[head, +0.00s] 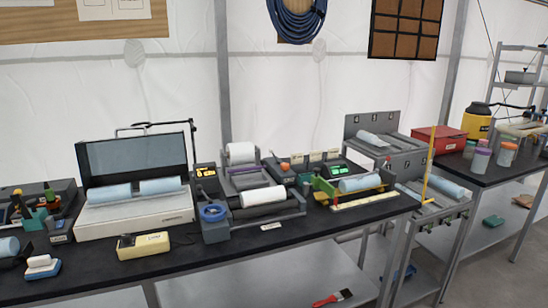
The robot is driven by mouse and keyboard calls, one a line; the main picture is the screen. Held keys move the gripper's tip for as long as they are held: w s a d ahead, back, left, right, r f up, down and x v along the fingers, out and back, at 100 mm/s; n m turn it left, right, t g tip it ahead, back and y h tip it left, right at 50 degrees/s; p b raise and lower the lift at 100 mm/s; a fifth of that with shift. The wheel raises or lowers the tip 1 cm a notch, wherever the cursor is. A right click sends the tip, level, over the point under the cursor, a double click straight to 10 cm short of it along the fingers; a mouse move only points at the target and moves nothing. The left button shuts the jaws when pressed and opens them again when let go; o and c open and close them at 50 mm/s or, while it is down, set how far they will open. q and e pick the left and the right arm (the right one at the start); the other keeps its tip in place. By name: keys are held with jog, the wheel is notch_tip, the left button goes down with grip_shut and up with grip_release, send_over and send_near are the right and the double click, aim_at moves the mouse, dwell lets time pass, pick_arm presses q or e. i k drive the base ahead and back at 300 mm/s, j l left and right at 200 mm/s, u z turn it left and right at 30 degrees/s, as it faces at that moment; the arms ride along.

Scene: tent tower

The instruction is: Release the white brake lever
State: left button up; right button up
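I cannot make out a white brake lever for certain at this size. A grey roller device (215,232) stands on the middle of the black bench, with a blue ring-shaped part (212,213) at its left end. A white roll (262,197) lies across it, with a dark roller (264,210) in front. Behind it is a second grey unit (246,180) with a white roll (241,153) on top. A small white label (271,227) lies in front of the device. Neither of my grippers is in view.
A black bench (90,275) runs along the tent wall. A white case (135,219) with an open dark lid stands left of the device. A yellow-and-white box (143,246) sits at the front edge. A green-and-yellow fixture (340,194) stands close on the right. Floor shows at lower right.

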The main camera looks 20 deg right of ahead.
aim_at(272, 151)
jog(key=i+l+z, duration=0.7)
jog(key=i+l, duration=0.2)
jog(key=i+l+z, duration=0.35)
jog(key=i, duration=0.2)
jog(key=j, duration=0.1)
